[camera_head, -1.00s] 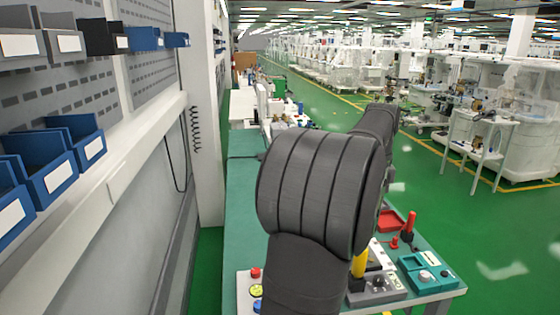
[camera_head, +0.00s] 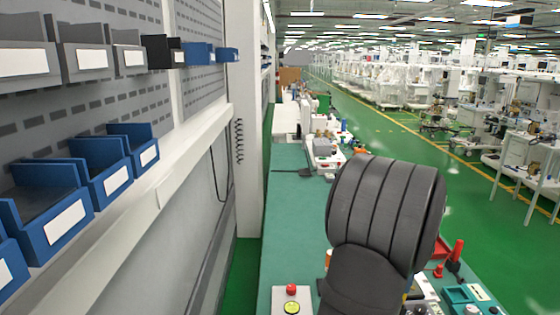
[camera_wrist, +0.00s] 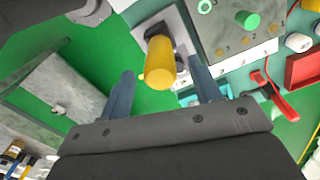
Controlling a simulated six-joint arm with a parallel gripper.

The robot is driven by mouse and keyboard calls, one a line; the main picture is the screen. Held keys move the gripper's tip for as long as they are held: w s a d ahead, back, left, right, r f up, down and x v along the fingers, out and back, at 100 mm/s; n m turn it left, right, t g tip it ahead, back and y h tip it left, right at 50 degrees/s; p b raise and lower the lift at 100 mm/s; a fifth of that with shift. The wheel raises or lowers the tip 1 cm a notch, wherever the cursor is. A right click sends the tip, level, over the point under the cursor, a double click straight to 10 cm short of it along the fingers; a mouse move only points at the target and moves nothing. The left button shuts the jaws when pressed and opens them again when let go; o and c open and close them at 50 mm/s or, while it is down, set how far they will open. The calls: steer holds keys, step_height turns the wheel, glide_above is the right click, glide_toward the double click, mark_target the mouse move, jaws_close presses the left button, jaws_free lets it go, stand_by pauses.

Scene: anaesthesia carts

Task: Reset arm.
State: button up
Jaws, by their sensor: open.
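My gripper (camera_wrist: 160,74) shows in the wrist view with its two blue-grey fingers spread apart. A yellow cylinder (camera_wrist: 158,62), which looks like a handle, appears in the gap between the fingertips. The fingers do not visibly press on it, and I cannot tell its exact depth.
A green bench (camera_head: 290,215) runs away from me, with equipment along it. A red-handled tool (camera_head: 457,250) lies right of my arm and also shows in the wrist view (camera_wrist: 275,95), near a red tray (camera_wrist: 303,72). Blue bins (camera_head: 100,168) line the left wall.

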steer(key=shift+f, duration=1.6)
step_height(320, 180, up, 17)
step_height(320, 180, down, 17)
steer(key=shift+f, duration=0.2)
step_height(320, 180, up, 6)
steer(key=shift+r, duration=0.55)
steer(key=shift+f, duration=0.1)
